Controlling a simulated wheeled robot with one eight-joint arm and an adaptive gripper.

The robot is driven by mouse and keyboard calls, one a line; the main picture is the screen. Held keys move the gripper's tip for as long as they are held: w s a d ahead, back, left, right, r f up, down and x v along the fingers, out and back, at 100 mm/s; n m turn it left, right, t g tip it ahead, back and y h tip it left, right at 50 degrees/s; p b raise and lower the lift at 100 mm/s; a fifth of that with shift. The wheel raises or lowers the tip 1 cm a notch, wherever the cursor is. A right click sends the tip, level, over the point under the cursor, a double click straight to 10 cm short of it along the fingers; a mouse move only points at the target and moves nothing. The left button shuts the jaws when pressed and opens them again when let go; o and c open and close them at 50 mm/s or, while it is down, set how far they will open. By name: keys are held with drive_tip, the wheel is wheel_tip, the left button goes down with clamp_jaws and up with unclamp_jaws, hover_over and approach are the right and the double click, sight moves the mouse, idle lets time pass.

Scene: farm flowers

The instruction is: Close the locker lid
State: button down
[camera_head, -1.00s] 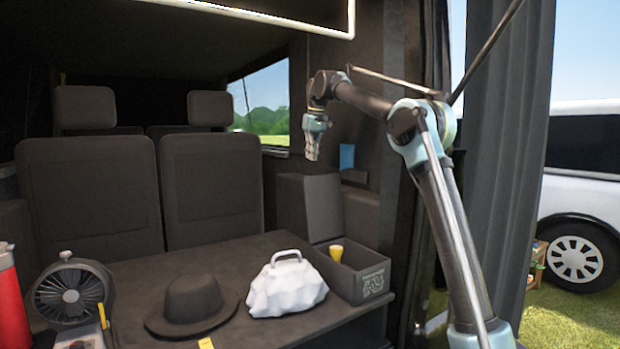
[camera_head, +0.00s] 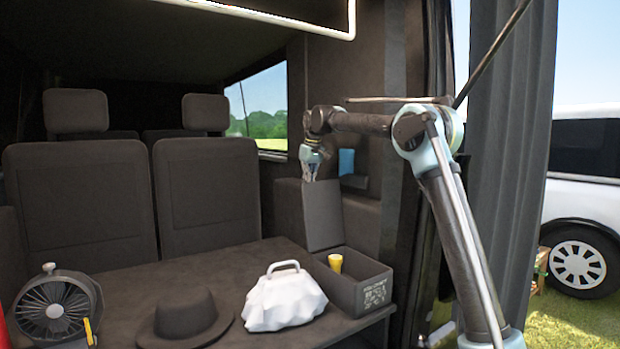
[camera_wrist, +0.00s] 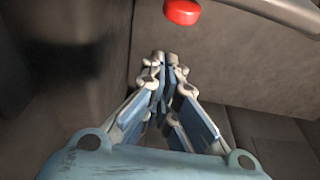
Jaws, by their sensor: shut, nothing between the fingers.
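The locker is an open-topped dark grey box (camera_head: 366,290) with pale lettering, at the right edge of the cargo deck. Its dark grey lid (camera_head: 323,215) stands raised, nearly upright, at the box's rear. A yellow-topped item (camera_head: 335,263) shows inside the box. My gripper (camera_head: 311,178) points down at the lid's upper edge, near its left corner. I cannot tell whether it touches the lid or is behind it. In the wrist view my gripper (camera_wrist: 165,60) has its fingers together and empty, with dark grey surfaces close around them.
A white bag (camera_head: 284,302), a dark hat (camera_head: 184,320) and a fan (camera_head: 57,308) stand left of the locker. Seats (camera_head: 208,190) are behind. A pillar with a blue item (camera_head: 346,161) is close right of my gripper. A red knob (camera_wrist: 181,12) shows in the wrist view.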

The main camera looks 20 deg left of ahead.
drive_tip(key=shift+s+d+r, duration=0.25)
drive_tip(key=shift+s+d, duration=0.85)
drive_tip(key=shift+d, duration=0.1)
drive_tip(key=shift+s, duration=0.1)
